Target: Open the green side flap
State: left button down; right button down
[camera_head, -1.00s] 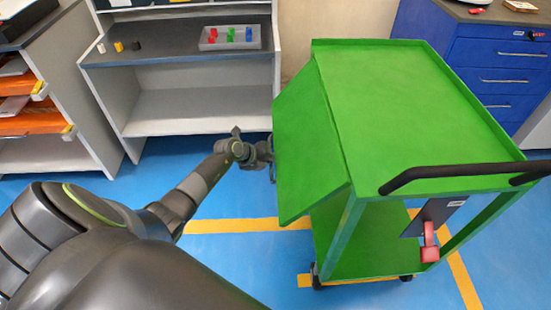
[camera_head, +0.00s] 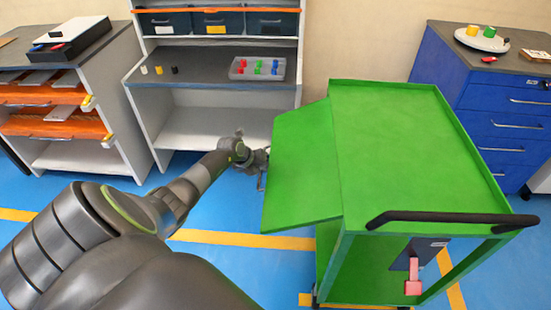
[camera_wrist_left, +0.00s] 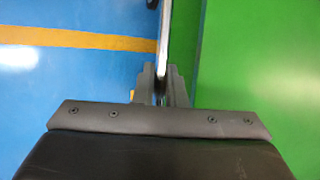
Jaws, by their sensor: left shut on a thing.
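The green side flap (camera_head: 303,172) is on the left side of the green cart (camera_head: 400,135). It is raised outward, sloping slightly down from the cart's top. My left gripper (camera_head: 264,168) is at the flap's outer left edge. In the left wrist view my left gripper (camera_wrist_left: 161,88) is shut on a thin grey bar (camera_wrist_left: 164,40) running along the flap's edge; whether it is a handle or the edge itself I cannot tell. Green surface shows to the right of it. The fingertips are partly hidden in the head view. My right gripper is not in view.
A black push handle (camera_head: 450,218) and a red latch-like part (camera_head: 413,277) are at the cart's near end. A grey shelf (camera_head: 215,75) with a parts tray stands behind, and a blue drawer cabinet (camera_head: 490,110) is at the right. Blue floor is free left of the flap.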

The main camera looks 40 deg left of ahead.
pick_arm(q)
notch_tip(320, 180, up, 13)
jog(key=s+a+p, duration=0.1)
jog(key=a+p, duration=0.1)
jog(key=p, duration=0.7)
jog(key=shift+s+f, duration=0.2)
jog(key=shift+s, duration=0.05)
jog(key=shift+w+a+r+p, duration=0.1)
jog(key=shift+a+p, duration=0.05)
jog(key=shift+p, duration=0.15)
jog(key=c, duration=1.8)
grip_release()
jog(key=shift+o, duration=0.2)
